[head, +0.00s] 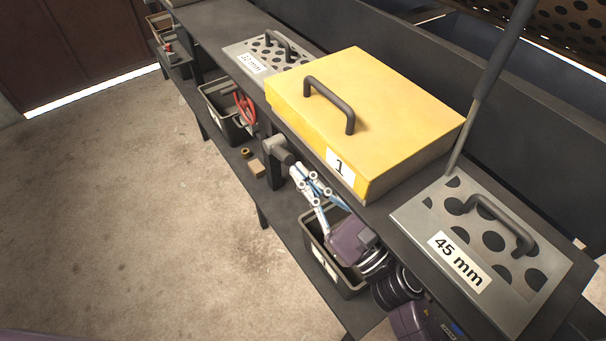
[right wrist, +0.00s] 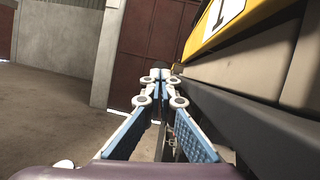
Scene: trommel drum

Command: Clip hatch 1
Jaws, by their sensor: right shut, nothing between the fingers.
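Hatch 1 is a yellow cover (head: 375,110) with a dark handle on top and a white "1" label on its front face. It lies flat and looks closed on the long dark bench. My right gripper (head: 297,172) is shut and empty, in front of the bench just below the hatch's front edge. In the right wrist view the closed fingertips (right wrist: 160,76) point along the bench side, with the yellow hatch edge (right wrist: 213,30) at upper right. My left gripper is not in view.
A perforated "45 mm" plate (head: 515,275) lies right of the hatch, a similar smaller plate (head: 245,50) left of it. The concrete floor on the left is clear.

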